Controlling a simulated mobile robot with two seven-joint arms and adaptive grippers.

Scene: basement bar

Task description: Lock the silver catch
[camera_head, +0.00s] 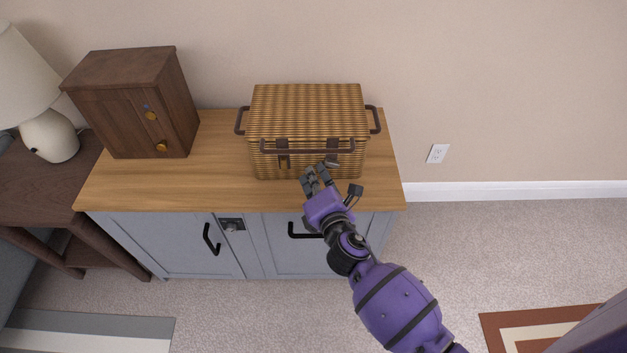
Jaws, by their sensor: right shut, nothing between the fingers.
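A wicker basket (308,108) with a lid stands on the wooden cabinet top. My right gripper (316,173) is at the basket's front, just below and left of the grey catch. It is shut and empty, and I cannot tell whether it touches the basket. My left gripper is not in view.
The grey cabinet (183,243) has black door handles and a small metal latch (231,225) between them. A dark wooden box (133,103) with gold fittings stands left on the top. A lamp (48,134) is farther left. Bare wood lies between box and basket.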

